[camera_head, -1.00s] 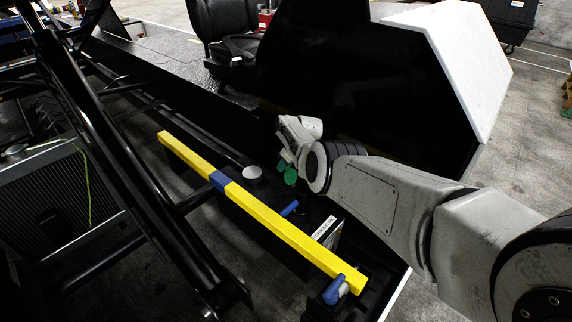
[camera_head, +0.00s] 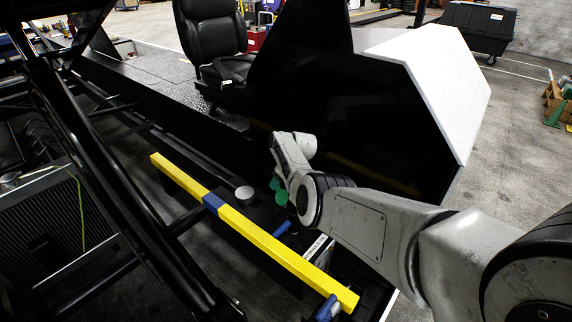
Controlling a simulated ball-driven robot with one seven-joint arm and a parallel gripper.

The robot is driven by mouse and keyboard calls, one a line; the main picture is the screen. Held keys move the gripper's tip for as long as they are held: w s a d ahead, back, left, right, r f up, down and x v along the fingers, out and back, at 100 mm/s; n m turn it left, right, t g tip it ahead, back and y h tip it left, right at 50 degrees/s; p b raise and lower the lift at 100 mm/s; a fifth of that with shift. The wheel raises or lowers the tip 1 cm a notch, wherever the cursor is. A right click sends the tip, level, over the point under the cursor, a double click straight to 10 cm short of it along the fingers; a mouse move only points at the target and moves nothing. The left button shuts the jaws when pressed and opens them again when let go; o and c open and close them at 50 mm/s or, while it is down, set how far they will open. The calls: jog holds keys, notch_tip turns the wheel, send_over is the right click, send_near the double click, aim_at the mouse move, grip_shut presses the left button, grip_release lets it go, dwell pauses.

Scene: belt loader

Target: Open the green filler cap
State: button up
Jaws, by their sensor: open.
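The green filler cap (camera_head: 281,197) shows as a small round green part low on the black body of the loader, just right of a grey round cap (camera_head: 244,193). A second green piece (camera_head: 275,183) sits right above it; I cannot tell whether it belongs to the cap or to my fingers. My gripper (camera_head: 277,176) is open, at the end of my grey arm, close above the green parts. The fingertips are small and partly hidden by my own wrist, so I cannot tell whether they touch the cap.
A yellow bar (camera_head: 268,241) with a blue band runs diagonally in front of the caps. Blue handles (camera_head: 282,228) lie beside it. Black frame beams (camera_head: 120,170) stand at left. A black panel with a white side (camera_head: 432,82) rises behind my arm. A black seat (camera_head: 212,38) is behind.

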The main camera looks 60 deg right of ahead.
jog(key=p+v, duration=0.2)
jog(key=v, duration=0.4)
jog(key=shift+s+r, duration=0.2)
jog(key=shift+r, duration=0.1)
jog(key=shift+a, duration=0.1)
dwell(0.3)
jog(key=s+a+n, duration=0.3)
jog(key=a+n, duration=1.1)
jog(key=a, duration=0.2)
jog(key=s+a+n, duration=0.2)
jog(key=a+n, duration=1.2)
jog(key=a, duration=0.3)
jog(key=s+a+r+n+y, duration=0.1)
jog(key=s+a+r+n, duration=0.2)
jog(key=s+a+n, duration=0.75)
jog(key=s+f+g, duration=0.4)
jog(key=s+f, duration=0.1)
jog(key=s, duration=0.3)
jog(key=shift+s+d+f, duration=0.15)
jog(key=shift+s+f, duration=0.05)
jog(key=shift+f, duration=0.05)
